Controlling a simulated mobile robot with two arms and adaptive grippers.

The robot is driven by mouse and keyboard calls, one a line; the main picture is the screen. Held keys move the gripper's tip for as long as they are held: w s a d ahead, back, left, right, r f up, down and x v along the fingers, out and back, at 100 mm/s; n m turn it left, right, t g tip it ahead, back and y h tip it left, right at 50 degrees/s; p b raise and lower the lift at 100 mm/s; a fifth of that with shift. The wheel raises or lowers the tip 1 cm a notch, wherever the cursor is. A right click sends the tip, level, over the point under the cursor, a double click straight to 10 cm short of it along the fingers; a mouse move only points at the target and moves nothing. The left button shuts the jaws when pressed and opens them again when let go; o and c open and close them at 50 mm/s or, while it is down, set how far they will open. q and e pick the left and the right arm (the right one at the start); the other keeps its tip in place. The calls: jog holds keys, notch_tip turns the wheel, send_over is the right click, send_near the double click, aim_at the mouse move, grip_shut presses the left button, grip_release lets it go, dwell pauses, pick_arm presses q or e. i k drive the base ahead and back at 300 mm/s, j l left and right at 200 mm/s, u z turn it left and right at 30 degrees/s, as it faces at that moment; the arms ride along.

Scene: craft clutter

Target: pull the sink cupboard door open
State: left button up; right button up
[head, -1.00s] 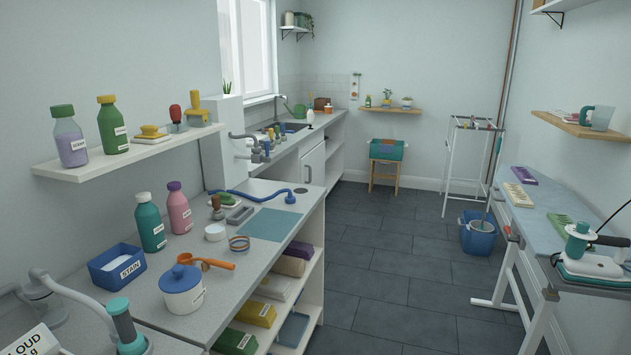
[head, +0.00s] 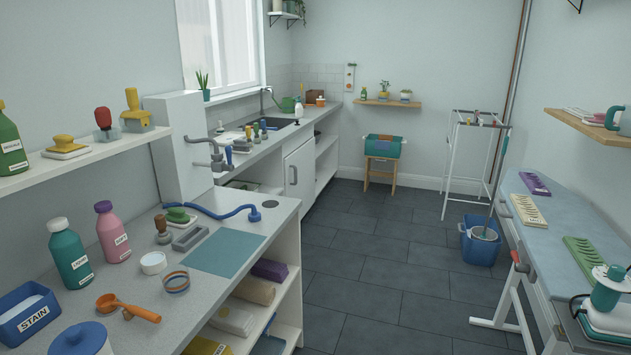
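The sink cupboard door (head: 299,179) is a white panel under the far counter, left of the middle in the head view. It looks shut. A small dark handle shows on its left side. The sink (head: 280,131) is set in the counter above it. The door stands well ahead of me, beyond the near counter. Neither of my grippers is in the head view.
The near counter (head: 140,282) on the left holds bottles, a blue STAIN tub and an orange scoop. The grey tiled floor (head: 370,270) is clear down the middle. A blue bucket (head: 480,240), a white rack and a long table (head: 560,240) stand on the right.

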aim_at(300, 167)
jog(key=i+l+z, duration=0.25)
jog(key=i, duration=0.45)
jog(key=i+l+z, duration=0.2)
jog(key=i, duration=0.5)
jog(key=i+l+z, duration=0.1)
jog(key=i+z, duration=0.15)
jog(key=i, duration=0.5)
